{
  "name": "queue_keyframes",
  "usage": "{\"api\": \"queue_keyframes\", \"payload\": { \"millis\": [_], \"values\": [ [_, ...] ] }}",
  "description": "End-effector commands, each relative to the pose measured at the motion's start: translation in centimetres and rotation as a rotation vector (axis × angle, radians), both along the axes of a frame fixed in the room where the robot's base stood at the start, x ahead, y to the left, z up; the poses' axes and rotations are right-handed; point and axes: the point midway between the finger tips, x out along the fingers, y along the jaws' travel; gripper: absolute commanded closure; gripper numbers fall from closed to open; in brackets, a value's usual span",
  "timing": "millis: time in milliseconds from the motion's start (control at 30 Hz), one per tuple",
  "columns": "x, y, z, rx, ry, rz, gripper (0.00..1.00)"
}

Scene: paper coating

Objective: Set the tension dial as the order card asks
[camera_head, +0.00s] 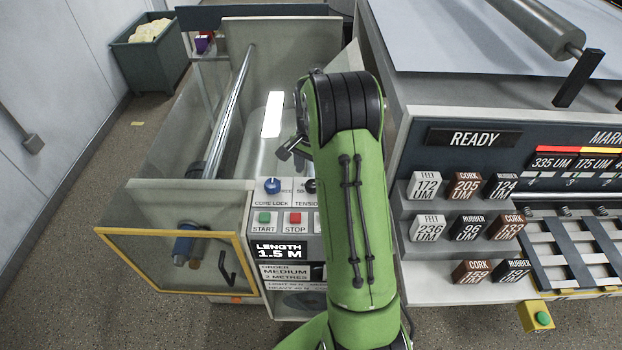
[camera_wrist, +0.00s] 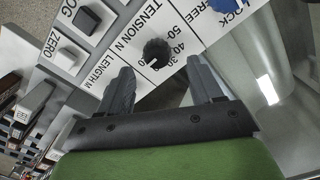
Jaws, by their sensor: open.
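The black tension dial (camera_wrist: 155,52) sits on a white panel marked TENSION N, with 50, 40 and 30 readable beside it in the wrist view. My gripper (camera_wrist: 160,68) is open, its two fingers apart, with the dial ahead between the fingertips; I cannot tell whether they touch it. In the head view the dial (camera_head: 309,186) is partly hidden by my green arm. The dial's pointer is too small to read. The order card (camera_head: 285,271) reads MEDIUM and 2 METRES; its small lines below are partly hidden and hard to read.
A blue core lock knob (camera_head: 272,186) is left of the dial. A green START button (camera_head: 264,217) and red STOP button (camera_head: 295,218) are below, above a LENGTH 1.5 M display (camera_head: 279,251). A clear-sided guard (camera_head: 170,260) stands left; labelled blocks (camera_head: 427,185) sit on shelves right.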

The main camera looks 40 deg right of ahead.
Motion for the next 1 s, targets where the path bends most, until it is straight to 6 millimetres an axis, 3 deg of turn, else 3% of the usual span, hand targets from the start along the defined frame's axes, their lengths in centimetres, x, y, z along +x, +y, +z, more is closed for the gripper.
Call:
{"api": "queue_keyframes", "payload": {
  "millis": [100,200,500,867,1000],
  "values": [
    [-0.1,0.0,-2.3,0.001,0.003,0.0,0.35],
    [0.0,0.0,-3.4,0.0,0.0,0.0,0.35],
    [0.0,0.0,-3.9,-0.001,-0.001,0.0,0.35],
    [0.0,0.0,-3.9,-0.001,-0.001,0.0,0.89],
    [0.0,0.0,-3.9,-0.001,-0.001,0.004,0.91]
  ]
}}
